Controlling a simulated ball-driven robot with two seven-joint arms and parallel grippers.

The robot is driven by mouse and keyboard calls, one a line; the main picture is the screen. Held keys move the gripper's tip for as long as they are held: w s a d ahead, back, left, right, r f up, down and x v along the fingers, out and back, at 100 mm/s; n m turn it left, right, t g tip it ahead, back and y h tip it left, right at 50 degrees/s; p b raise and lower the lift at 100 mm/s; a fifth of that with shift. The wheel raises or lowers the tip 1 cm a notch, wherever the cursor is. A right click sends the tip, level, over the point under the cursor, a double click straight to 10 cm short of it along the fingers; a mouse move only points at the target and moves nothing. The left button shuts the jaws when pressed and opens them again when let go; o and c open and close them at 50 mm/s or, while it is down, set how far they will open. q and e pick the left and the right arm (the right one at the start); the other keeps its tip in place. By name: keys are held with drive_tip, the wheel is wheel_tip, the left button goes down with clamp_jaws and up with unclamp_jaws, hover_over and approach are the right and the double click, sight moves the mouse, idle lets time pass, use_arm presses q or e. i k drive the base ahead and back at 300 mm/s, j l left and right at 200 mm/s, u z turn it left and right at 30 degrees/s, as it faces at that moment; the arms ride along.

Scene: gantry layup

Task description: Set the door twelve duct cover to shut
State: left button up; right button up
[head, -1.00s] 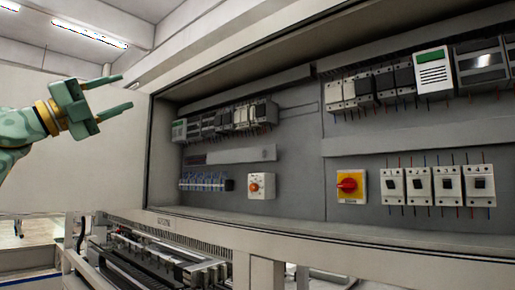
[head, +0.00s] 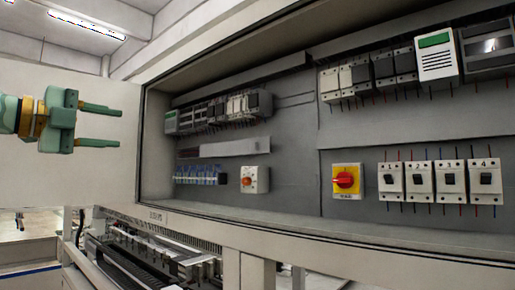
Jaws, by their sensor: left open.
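An open electrical cabinet (head: 152,150) fills the middle and right of the head view. Inside it, a short light grey duct cover (head: 235,147) lies across the left part, with a darker stretch at its left end. I cannot read a door number, so I cannot tell whether this is the door twelve duct cover. A longer grey duct strip (head: 420,149) runs across the right part. My left gripper (head: 118,125) is open and empty, its two green fingers pointing right, in front of the pale panel left of the cabinet. My right gripper is out of view.
The cabinet holds a red rotary switch on a yellow plate (head: 347,182), an orange knob on a white box (head: 254,180), blue terminals (head: 195,175) and several breakers (head: 421,182). Machinery rails (head: 150,255) stand below the cabinet. The space before the cabinet looks clear.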

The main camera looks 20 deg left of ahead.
sight(262, 145)
drive_tip(key=i+l, duration=0.2)
drive_tip(key=i, duration=0.2)
drive_tip(key=i+l, duration=0.15)
drive_tip(key=i, duration=0.25)
